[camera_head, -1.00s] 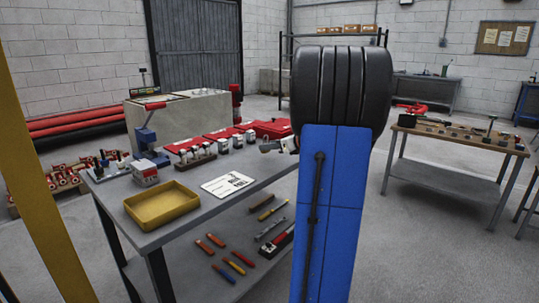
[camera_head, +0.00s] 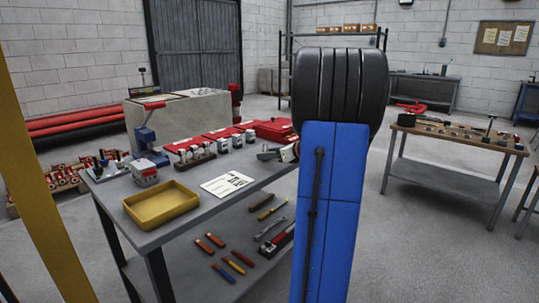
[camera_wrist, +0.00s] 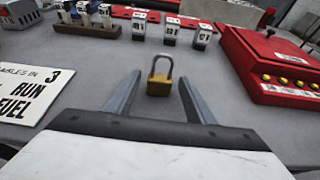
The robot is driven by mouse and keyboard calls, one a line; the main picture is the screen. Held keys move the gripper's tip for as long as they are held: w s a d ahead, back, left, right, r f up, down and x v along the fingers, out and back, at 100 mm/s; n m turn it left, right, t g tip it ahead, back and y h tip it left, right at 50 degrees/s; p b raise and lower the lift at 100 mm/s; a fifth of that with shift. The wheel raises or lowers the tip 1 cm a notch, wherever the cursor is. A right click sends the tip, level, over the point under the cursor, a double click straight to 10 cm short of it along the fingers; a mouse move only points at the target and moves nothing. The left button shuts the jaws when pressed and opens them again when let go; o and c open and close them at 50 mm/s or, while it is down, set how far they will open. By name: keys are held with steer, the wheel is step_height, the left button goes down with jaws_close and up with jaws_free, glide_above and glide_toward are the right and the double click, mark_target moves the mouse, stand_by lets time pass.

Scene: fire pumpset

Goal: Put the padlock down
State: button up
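The padlock (camera_wrist: 159,86), with a brass body and grey shackle, stands upright on the grey table (camera_wrist: 90,75) in the wrist view. It is between my gripper's (camera_wrist: 159,82) two spread fingers, near their tips, with a visible gap on each side. My gripper is open and does not appear to touch it. In the head view my gripper (camera_head: 268,153) is low over the table's right edge, partly hidden by my arm. The padlock cannot be made out there.
A red box (camera_wrist: 275,65) with yellow buttons is close on the right in the wrist view. A white lettered sign (camera_wrist: 28,95) lies left. Several small grey-and-white units (camera_wrist: 171,30) stand behind. In the head view a yellow tray (camera_head: 160,205) sits at the table's front.

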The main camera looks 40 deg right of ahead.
steer(key=shift+s+r, duration=0.2)
steer(key=a+v, duration=0.1)
steer(key=v, duration=1)
steer(key=shift+s+d, duration=0.3)
steer(key=shift+d, duration=0.2)
steer(key=shift+s+r, duration=0.1)
